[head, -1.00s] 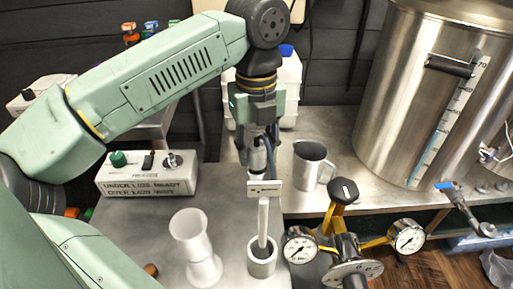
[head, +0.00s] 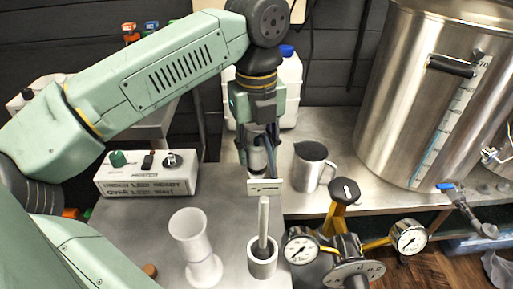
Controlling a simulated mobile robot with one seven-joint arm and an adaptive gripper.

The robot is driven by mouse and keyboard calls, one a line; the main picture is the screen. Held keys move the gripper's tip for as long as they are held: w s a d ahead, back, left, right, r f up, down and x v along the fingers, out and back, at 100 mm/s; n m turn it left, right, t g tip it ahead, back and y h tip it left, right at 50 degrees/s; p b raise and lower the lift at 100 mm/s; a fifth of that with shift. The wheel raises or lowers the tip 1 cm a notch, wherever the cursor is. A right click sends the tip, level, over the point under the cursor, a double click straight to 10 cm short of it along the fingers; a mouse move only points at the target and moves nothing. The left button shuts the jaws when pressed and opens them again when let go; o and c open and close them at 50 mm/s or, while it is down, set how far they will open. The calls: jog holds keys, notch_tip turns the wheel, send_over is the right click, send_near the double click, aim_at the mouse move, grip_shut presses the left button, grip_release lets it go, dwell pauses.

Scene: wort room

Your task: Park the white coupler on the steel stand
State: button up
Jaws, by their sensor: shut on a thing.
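My gripper (head: 262,166) points down near the middle of the head view, and its fingertips are hard to make out. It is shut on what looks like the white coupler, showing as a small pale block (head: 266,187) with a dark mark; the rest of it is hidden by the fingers. Directly below, a pale upright post (head: 263,217) rises from a round grey cup-like base (head: 262,267), apparently the steel stand. The block's lower edge meets the post's top in the picture; I cannot tell whether they touch.
A white flared vessel (head: 195,246) stands left of the stand. A gauge assembly with a black-capped yellow handle (head: 343,192) is close on the right. A steel jug (head: 312,166) and large kettle (head: 418,100) stand behind. A switch box (head: 147,174) is at left.

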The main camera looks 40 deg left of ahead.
aim_at(256, 145)
jog(key=shift+f+b, duration=0.5)
jog(key=shift+f, duration=0.1)
jog(key=o, duration=0.9)
jog(key=shift+r+p, duration=3.7)
jog(key=shift+r, duration=1.85)
jog(key=shift+s+f, duration=0.1)
jog(key=shift+f, duration=0.05)
